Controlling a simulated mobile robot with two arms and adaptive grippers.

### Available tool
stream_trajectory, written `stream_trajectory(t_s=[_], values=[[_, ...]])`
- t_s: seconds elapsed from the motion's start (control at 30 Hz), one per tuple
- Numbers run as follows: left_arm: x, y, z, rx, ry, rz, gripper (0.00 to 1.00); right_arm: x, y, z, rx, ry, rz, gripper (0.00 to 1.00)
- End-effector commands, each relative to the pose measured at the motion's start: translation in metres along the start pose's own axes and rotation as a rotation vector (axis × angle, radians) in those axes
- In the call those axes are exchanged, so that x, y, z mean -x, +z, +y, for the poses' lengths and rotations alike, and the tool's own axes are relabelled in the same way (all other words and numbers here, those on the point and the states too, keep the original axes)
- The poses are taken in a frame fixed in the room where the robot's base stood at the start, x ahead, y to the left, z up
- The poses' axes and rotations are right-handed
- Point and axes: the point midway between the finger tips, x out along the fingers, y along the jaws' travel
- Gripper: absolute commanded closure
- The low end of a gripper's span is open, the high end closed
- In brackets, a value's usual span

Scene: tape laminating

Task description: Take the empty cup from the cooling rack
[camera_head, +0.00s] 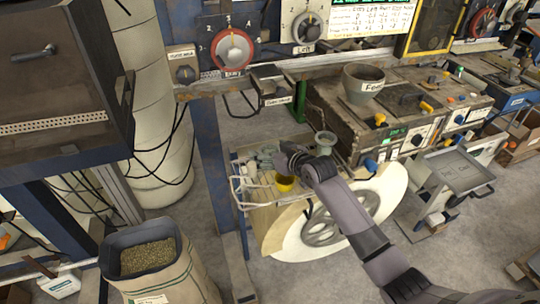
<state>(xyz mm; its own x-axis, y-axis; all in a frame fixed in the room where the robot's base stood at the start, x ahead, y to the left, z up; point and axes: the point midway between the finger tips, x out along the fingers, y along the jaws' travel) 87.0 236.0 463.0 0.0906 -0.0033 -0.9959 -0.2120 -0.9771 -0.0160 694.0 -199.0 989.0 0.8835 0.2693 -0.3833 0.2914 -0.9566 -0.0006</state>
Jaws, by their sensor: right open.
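My right gripper (288,157) reaches in from the lower right over a small shelf on the side of the machine. Its jaws are open, and they are small and dark in this view. Pale grey-green cup-like pieces (265,155) stand close together just left of the gripper. A yellow cup (284,184) with a dark inside is just below it. A white wire rack (243,188) shows at the shelf's left edge. I cannot tell which cup is empty, or whether the gripper touches one. My left gripper is not in view.
A grey-green funnel-like piece (325,140) stands right of the gripper. A large pale wheel (345,215) sits below the shelf. A sack of grains (150,256) stands at lower left.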

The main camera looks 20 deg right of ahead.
Motion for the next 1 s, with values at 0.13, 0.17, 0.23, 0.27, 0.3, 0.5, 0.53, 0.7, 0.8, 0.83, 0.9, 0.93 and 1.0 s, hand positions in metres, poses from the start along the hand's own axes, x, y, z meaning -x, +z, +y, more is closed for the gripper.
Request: stream_trajectory(t_s=[0.13, 0.17, 0.23, 0.27, 0.3, 0.5, 0.53, 0.7, 0.8, 0.83, 0.9, 0.93, 1.0], values=[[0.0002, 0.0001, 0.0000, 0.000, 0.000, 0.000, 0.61, -0.0025, 0.0005, -0.0003, 0.001, 0.000, 0.000, 0.19], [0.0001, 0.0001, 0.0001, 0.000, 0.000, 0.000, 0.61, -0.0024, 0.0005, -0.0003, 0.001, 0.000, 0.000, 0.19], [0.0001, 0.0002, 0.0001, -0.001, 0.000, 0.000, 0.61, -0.0023, 0.0005, -0.0001, 0.001, 0.000, 0.000, 0.19], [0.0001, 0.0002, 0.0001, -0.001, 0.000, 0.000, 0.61, -0.0022, 0.0005, -0.0001, 0.001, 0.000, 0.000, 0.19], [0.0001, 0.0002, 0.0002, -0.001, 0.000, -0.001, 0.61, -0.0022, 0.0006, -0.0001, 0.001, 0.000, 0.000, 0.22], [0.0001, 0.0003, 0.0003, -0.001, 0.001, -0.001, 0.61, -0.0020, 0.0006, 0.0001, 0.001, 0.000, -0.001, 0.35], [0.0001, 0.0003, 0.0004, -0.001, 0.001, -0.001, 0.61, -0.0020, 0.0006, 0.0002, 0.001, 0.000, -0.001, 0.37], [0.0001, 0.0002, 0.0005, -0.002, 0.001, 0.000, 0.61, -0.0019, 0.0006, 0.0002, 0.001, 0.000, -0.001, 0.49], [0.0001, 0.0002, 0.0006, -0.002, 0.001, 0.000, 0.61, -0.0019, 0.0006, 0.0003, 0.001, 0.001, -0.001, 0.55], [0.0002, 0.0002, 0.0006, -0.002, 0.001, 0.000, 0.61, -0.0019, 0.0006, 0.0003, 0.001, 0.001, -0.001, 0.57], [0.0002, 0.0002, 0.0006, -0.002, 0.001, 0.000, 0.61, -0.0019, 0.0005, 0.0003, 0.001, 0.001, -0.001, 0.62], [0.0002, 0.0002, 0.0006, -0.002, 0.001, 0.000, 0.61, -0.0019, 0.0005, 0.0003, 0.001, 0.001, -0.001, 0.64], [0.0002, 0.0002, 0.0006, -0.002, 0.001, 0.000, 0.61, -0.0019, 0.0005, 0.0003, 0.001, 0.001, -0.001, 0.69]])
